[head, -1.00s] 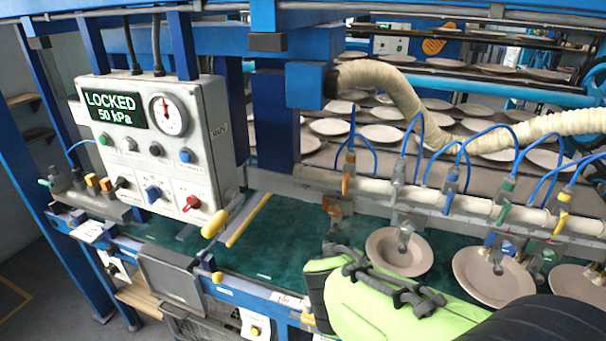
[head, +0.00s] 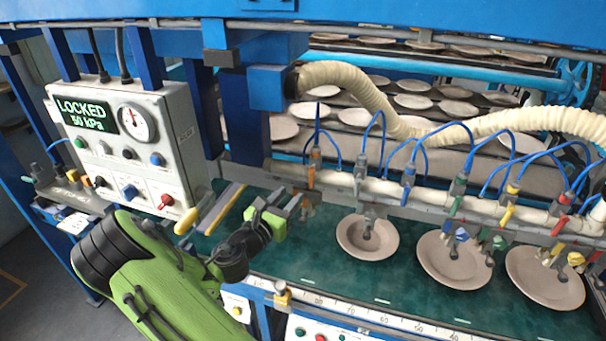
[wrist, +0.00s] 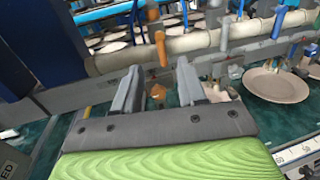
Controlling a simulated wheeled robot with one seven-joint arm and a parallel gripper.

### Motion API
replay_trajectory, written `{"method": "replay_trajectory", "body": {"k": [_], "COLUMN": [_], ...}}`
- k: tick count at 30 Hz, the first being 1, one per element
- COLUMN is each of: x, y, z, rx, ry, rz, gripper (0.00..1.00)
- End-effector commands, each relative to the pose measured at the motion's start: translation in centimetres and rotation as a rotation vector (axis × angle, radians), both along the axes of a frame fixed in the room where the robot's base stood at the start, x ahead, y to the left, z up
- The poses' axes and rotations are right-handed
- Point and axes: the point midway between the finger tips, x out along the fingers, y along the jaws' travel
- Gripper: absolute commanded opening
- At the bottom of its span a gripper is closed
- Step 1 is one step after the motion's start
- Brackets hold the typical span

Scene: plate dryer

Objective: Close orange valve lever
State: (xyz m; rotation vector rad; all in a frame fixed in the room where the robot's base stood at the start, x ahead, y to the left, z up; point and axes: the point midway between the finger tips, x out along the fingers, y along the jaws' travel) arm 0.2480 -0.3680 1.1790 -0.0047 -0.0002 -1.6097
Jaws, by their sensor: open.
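The orange valve lever (head: 311,174) hangs at the left end of the white pipe (head: 345,181). In the wrist view, the orange lever (wrist: 161,48) points down, beyond and between my fingertips. A second orange part (wrist: 158,92) shows lower down between the fingers. My gripper (head: 296,204) is just below and left of the lever in the head view. In the wrist view, my gripper (wrist: 160,85) has its two grey fingers apart with nothing held between them. The lever appears apart from the fingers.
Blue, green, yellow and red valves line the pipe to the right, with blue hoses above. A plate (head: 367,237) lies on the green belt (head: 330,268) right of my gripper. A control box (head: 150,145) reading LOCKED, 50 kPa stands left. A cream hose (head: 345,75) runs above.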

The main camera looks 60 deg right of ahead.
Motion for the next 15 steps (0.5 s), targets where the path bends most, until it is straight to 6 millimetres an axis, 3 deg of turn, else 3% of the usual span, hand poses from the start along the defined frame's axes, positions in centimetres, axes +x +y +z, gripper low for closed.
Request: {"method": "replay_trajectory", "body": {"k": [9,15], "x": [-0.5,-0.5], "y": [-7.9,-10.5], "z": [0.3,0.1], "rx": [0.0,0.001], "ry": [-0.005,-0.003], "rz": [-0.005,-0.002], "gripper": [0.41,0.41]}}
